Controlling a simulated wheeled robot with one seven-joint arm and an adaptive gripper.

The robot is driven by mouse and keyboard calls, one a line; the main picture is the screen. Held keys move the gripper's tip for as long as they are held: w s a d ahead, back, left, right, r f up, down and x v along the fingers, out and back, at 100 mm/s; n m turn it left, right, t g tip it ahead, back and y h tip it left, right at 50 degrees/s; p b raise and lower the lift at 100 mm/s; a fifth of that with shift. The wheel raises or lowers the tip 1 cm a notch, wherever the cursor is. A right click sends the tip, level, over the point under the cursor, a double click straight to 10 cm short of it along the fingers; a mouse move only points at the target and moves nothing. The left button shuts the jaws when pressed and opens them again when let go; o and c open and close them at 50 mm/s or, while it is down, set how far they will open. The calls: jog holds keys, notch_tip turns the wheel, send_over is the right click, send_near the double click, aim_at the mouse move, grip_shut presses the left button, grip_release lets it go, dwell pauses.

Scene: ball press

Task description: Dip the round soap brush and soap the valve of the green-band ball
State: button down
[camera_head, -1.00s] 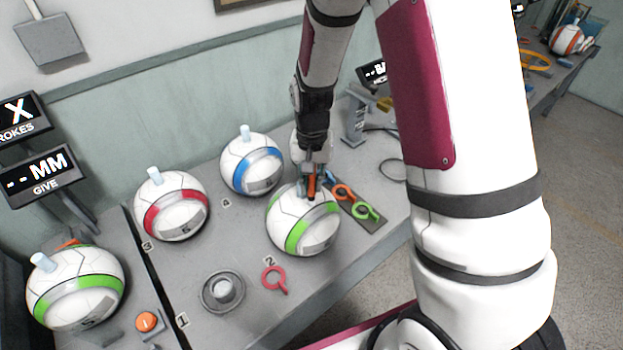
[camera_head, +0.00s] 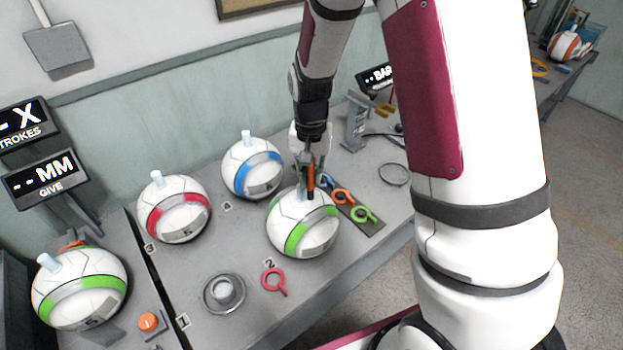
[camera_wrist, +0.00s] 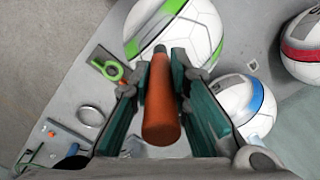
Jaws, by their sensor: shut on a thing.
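A white ball with a green band (camera_head: 290,243) sits in the middle of the bench; it also shows in the wrist view (camera_wrist: 200,38). My gripper (camera_head: 309,172) is shut on the orange handle of the brush (camera_wrist: 162,110), upright over this ball. The brush's dark lower end (camera_head: 310,194) is at the top of the ball; I cannot tell whether it touches. The valve is not visible. A second green-band ball (camera_head: 80,285), with a pale peg on top, sits at the far left. A round grey dish (camera_head: 208,302) with a pale centre stands front left.
A red-band ball (camera_head: 160,222) and a blue-band ball (camera_head: 240,172), both with pale pegs, stand behind. A red ring tool (camera_head: 273,281) lies in front. Ring tools, orange (camera_head: 342,195) and green (camera_head: 363,214), lie on a dark strip at right. An orange button (camera_head: 149,322) is front left.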

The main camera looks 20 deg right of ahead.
jog(key=shift+r+p, duration=0.45)
jog(key=shift+r, duration=1.1)
